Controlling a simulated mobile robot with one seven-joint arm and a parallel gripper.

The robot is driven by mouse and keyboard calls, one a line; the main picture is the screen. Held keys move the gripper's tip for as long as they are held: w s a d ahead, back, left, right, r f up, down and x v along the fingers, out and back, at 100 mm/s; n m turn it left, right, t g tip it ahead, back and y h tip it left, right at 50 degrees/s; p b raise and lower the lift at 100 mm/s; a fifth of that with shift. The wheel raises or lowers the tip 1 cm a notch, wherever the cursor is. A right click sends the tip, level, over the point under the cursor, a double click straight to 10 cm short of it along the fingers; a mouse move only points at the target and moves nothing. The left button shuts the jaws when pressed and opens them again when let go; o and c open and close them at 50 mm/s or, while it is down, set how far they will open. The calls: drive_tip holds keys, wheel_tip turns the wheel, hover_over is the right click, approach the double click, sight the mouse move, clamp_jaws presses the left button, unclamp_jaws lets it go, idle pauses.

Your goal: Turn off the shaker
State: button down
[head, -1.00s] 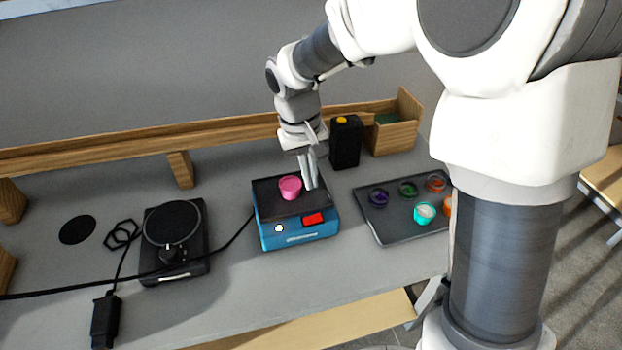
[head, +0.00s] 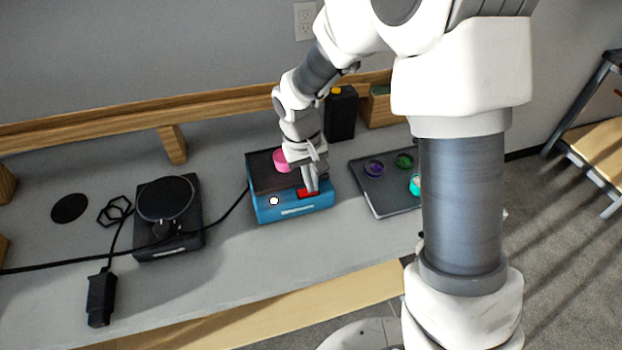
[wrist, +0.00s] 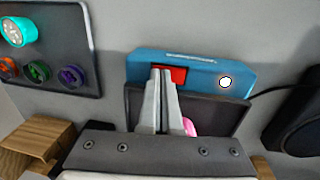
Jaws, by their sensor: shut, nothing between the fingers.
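The shaker (head: 290,210) is a blue box with a dark top plate, on the grey bench in the middle of the head view. Its front carries a red switch (head: 308,193) and a round white light or knob (head: 274,201). A pink cup (head: 282,160) stands on the top plate, partly hidden by my arm. My gripper (head: 311,188) is shut and empty, with its fingertips at the red switch. In the wrist view the fingertips (wrist: 162,72) overlap the left part of the red switch (wrist: 178,74); whether they touch it I cannot tell.
A dark tray (head: 385,208) with several small coloured cups lies right of the shaker. A black device with a round plate (head: 165,200) stands to the left, with a cable and black adapter (head: 101,298). A black bottle (head: 341,112) stands behind.

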drive_tip(key=shift+d+f+b, duration=0.15)
drive_tip(key=shift+f+b, duration=0.25)
drive_tip(key=shift+r, duration=0.2)
drive_tip(key=shift+f, duration=0.1)
drive_tip(key=shift+s, duration=0.1)
drive_tip(key=shift+s+a, duration=0.2)
drive_tip(key=shift+a, duration=0.65)
drive_tip(key=shift+r, duration=0.2)
drive_tip(key=shift+w+r+p, duration=0.1)
drive_tip(key=shift+r+p, duration=0.2)
drive_tip(key=shift+p, duration=0.1)
wheel_tip(320, 180, up, 13)
drive_tip(key=a+p, duration=0.1)
drive_tip(key=p, duration=0.2)
drive_tip(key=shift+s+a, duration=0.3)
